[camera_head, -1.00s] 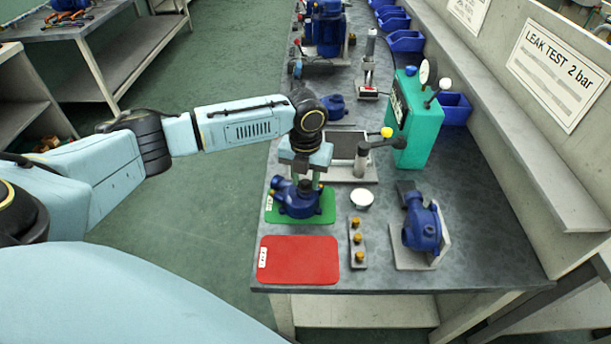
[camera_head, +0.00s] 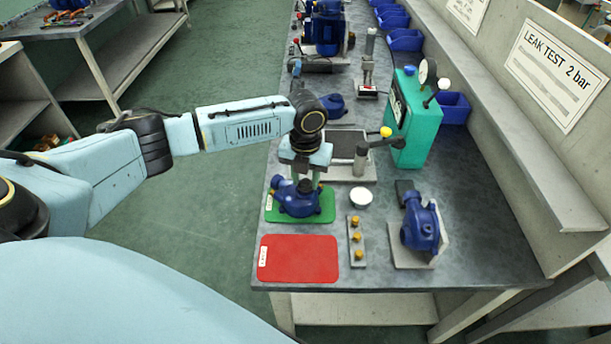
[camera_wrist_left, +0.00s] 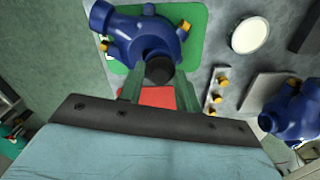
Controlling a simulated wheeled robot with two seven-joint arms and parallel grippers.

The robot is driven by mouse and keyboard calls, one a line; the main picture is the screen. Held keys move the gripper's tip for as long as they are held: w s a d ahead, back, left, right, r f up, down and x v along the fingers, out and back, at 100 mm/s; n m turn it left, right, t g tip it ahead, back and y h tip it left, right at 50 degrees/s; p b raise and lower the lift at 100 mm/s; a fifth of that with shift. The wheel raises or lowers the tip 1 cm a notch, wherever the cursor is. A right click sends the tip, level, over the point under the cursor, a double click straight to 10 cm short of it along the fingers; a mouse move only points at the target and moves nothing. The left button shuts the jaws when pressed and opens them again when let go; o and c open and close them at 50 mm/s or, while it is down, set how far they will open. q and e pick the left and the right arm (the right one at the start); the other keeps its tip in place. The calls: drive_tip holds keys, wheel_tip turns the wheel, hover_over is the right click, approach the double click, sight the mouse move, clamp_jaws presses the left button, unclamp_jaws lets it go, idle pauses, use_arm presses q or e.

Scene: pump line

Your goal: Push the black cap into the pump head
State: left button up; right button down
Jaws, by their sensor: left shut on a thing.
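The blue pump head (camera_head: 297,200) sits on the green mat (camera_head: 325,216) at the front left of the bench. It also shows in the left wrist view (camera_wrist_left: 125,35), with brass-coloured fittings on its sides. The black cap (camera_wrist_left: 159,68) is between the fingertips of my left gripper (camera_wrist_left: 160,80), which is shut on it. In the head view my left gripper (camera_head: 306,180) points down over the pump head, with the cap at the pump's top. I cannot tell how far the cap sits in the opening. My right gripper is not in view.
A red mat (camera_head: 299,259) lies in front of the green mat. A plate with brass fittings (camera_head: 357,239), a white round dish (camera_head: 361,198) and a second blue pump (camera_head: 421,228) stand to the right. A green test box (camera_head: 419,125) stands behind.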

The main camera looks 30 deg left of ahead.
use_arm(q)
drive_tip(key=shift+f, duration=0.5)
idle(0.4)
drive_tip(key=o, duration=1)
